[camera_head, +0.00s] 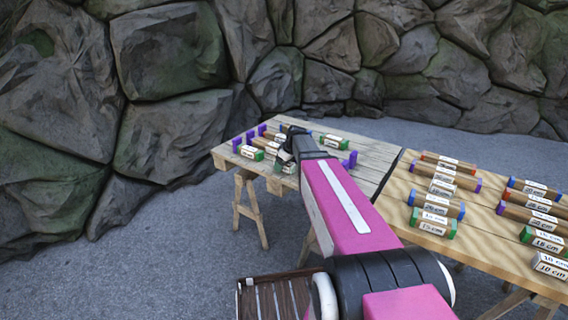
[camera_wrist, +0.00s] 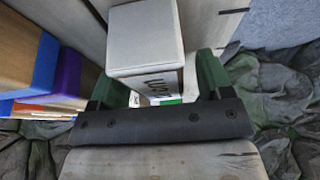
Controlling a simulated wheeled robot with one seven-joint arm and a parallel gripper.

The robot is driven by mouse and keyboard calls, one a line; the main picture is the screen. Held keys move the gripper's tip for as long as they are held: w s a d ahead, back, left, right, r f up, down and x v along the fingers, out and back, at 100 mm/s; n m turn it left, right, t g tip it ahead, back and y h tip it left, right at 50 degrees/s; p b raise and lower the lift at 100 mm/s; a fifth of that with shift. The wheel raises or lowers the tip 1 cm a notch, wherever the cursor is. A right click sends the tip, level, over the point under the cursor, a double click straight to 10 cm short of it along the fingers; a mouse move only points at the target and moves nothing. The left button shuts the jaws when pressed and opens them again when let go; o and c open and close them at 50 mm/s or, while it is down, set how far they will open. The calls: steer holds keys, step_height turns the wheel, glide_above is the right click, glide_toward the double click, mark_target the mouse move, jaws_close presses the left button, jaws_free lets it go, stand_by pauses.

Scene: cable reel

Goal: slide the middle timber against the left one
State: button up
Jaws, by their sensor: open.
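Several timbers with coloured ends and white labels lie on the grey plank table (camera_head: 222,157) in the head view. A green-ended timber (camera_head: 251,152) is near its front left edge, and another (camera_head: 334,141) is to the right. My gripper (camera_head: 285,158) is low over this table, partly hidden by my arm. In the wrist view my open gripper (camera_wrist: 160,98) straddles a white labelled block (camera_wrist: 145,45), with green surfaces at both sides. I cannot tell contact. Blue and purple timber ends (camera_wrist: 66,75) are to the left. Which timber is the middle one is unclear.
A lighter wooden table (camera_head: 475,240) at the right carries several labelled timbers in groups. A slatted wooden crate (camera_head: 270,300) stands low in front. A rock wall (camera_head: 170,60) rises behind and left. Grey floor is open at the left.

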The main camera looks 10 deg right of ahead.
mark_target(264, 161)
steer(key=c, duration=1)
steer(key=shift+w+a, duration=0.1)
steer(key=shift+w+a, duration=1.65)
steer(key=shift+w, duration=0.15)
steer(key=shift+w+a, duration=1.65)
steer(key=shift+w, duration=0.15)
steer(key=o, duration=1)
steer(key=shift+s+r, duration=0.1)
